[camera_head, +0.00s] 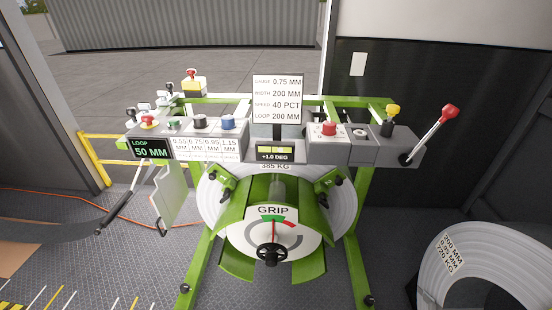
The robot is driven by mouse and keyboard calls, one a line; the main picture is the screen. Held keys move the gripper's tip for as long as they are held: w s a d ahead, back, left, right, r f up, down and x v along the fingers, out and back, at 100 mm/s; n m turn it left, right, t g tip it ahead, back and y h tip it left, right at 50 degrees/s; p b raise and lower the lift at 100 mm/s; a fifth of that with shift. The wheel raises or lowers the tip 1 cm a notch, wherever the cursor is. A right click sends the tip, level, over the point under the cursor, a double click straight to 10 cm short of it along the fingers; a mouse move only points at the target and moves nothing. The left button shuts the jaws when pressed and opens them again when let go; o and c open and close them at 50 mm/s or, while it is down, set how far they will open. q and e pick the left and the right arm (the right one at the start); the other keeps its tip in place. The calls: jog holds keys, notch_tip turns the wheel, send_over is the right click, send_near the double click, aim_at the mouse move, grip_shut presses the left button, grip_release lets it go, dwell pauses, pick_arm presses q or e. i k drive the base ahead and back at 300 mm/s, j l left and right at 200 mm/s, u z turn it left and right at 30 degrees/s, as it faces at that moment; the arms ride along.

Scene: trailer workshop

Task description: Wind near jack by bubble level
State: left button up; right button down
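A level display (275,152) sits at the middle of the green machine. It has a yellow-green strip on top and reads "+1.0 DEG". No part is clearly labelled as a jack. Black knobs show low on the green legs, one at the lower left (184,287) and one at the lower right (368,299); I cannot tell whether either is the near jack. A black handwheel (272,254) is on the hub under the "GRIP" dial (273,211). Neither of my grippers is in view.
A sign (277,100) stands above the control panel. A red-knobbed lever (448,112) sticks up at right. A large coil (490,265) lies on the floor at lower right. A dark strip and black-handled rod (118,210) are at left. A yellow rail (100,160) stands behind.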

aim_at(185, 288)
jog(key=u, duration=1.3)
jog(key=j, duration=0.15)
